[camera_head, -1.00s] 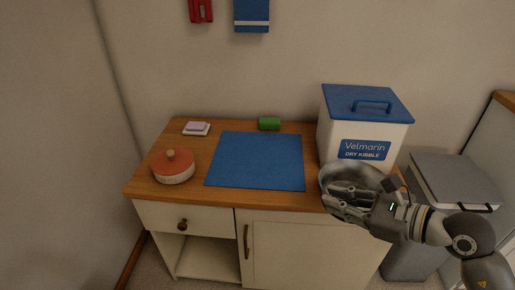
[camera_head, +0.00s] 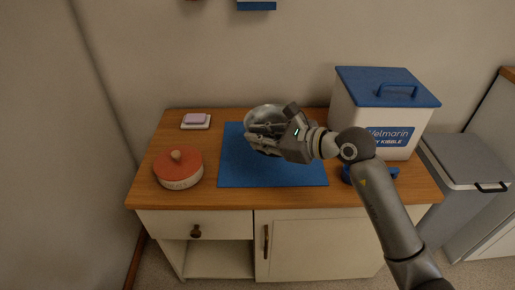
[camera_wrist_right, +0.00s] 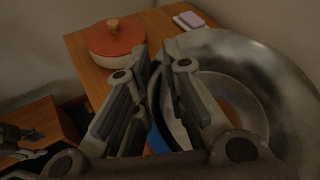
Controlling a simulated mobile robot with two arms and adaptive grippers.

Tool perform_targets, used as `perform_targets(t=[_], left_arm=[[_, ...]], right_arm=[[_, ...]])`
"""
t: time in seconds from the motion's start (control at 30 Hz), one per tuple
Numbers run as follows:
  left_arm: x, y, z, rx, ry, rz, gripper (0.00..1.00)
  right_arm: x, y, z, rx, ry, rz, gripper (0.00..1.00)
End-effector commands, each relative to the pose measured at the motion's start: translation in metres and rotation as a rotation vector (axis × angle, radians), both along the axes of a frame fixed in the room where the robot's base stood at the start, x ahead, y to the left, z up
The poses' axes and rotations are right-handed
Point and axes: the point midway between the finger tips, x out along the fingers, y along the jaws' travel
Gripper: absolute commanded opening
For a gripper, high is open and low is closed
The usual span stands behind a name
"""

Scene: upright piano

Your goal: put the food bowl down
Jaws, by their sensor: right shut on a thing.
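The food bowl (camera_head: 268,116), a shiny grey metal bowl, is over the back part of the blue mat (camera_head: 270,173) on the wooden cabinet top. My right gripper (camera_head: 262,134) is shut on the near side of the bowl. I cannot tell whether the bowl touches the mat. In the right wrist view the bowl (camera_wrist_right: 285,75) fills the right side, with its wall by the fingers (camera_wrist_right: 160,75) and a brownish patch inside. A grey shape (camera_wrist_right: 20,140) at the lower left there looks like my left gripper; its fingers are unclear.
A red-lidded round pot (camera_head: 179,170) stands at the left, with a lilac block on a white dish (camera_head: 196,121) behind it. The white kibble bin (camera_head: 375,115) stands at the right. A blue item (camera_head: 385,174) lies partly hidden under my arm. The mat's front is clear.

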Motion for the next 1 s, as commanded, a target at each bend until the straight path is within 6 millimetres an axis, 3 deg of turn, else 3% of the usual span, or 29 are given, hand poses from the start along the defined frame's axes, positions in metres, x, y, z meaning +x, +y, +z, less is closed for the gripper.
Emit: perform_targets(t=[0.13,0.23,0.4,0.63,0.8,1.0], left_arm=[[0.001,0.001,0.016,0.0,-0.011,0.001,0.4],[0.001,0.001,0.034,-0.001,-0.023,0.003,0.4],[-0.003,0.002,0.06,-0.001,-0.034,0.004,0.4],[-0.006,0.003,0.076,-0.001,-0.042,0.006,0.4],[-0.012,0.004,0.095,-0.002,-0.051,0.007,0.4],[-0.015,0.004,0.104,-0.002,-0.054,0.008,0.4]], right_arm=[[0.032,0.004,-0.014,0.004,-0.001,-0.001,0.0],[0.048,0.005,-0.038,0.004,0.003,0.0,0.0],[0.068,0.006,-0.059,0.003,-0.003,-0.001,0.0],[0.078,0.008,-0.072,0.003,-0.003,0.001,0.0],[0.079,0.008,-0.096,0.004,-0.002,0.0,0.0],[0.079,0.007,-0.102,0.002,-0.005,0.0,0.0]])
